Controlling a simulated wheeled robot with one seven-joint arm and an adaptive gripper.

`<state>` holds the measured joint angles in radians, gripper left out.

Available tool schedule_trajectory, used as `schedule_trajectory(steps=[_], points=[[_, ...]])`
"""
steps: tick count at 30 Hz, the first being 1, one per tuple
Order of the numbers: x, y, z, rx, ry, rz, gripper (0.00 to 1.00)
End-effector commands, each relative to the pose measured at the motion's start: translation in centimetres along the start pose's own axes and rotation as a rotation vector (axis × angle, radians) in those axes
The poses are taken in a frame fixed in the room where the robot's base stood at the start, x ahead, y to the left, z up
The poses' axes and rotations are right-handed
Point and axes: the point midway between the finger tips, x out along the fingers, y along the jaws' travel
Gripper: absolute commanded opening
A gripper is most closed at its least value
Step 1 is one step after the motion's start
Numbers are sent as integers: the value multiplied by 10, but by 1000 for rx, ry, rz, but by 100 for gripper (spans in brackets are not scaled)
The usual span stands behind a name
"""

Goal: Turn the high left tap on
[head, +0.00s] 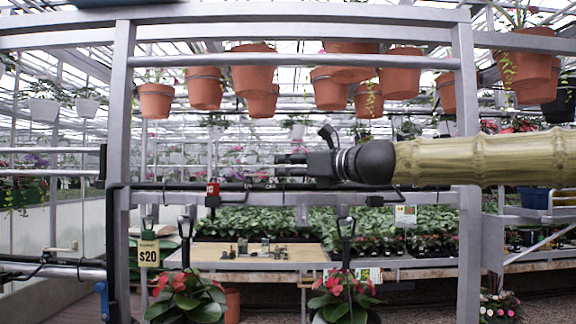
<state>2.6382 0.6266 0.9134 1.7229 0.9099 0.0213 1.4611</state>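A small red-handled fitting (212,187) sits on a dark horizontal pipe left of centre. It looks like a tap, but it is too small to tell how its handle is turned. My gripper (282,164) is dark and points left, at the end of my arm, which reaches in from the right. Its tip appears up and to the right of the red fitting, apart from it in the picture. The fingers are small and seen from the side, so their opening is unclear. A blue handle (103,300) shows low at the left.
A grey metal frame (120,130) stands around the pipe, with a top crossbar (300,60). Terracotta pots (253,72) hang above my arm. A wooden bench (250,256) with small items and red-flowered plants (187,297) lie below. A yellow price sign (149,253) hangs at the left.

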Motion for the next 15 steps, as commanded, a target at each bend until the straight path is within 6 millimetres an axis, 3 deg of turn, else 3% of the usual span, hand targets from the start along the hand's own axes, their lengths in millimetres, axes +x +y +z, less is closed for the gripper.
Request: schedule_trajectory(steps=[15], points=[[12, 0, 0, 1, 0, -1, 39]])
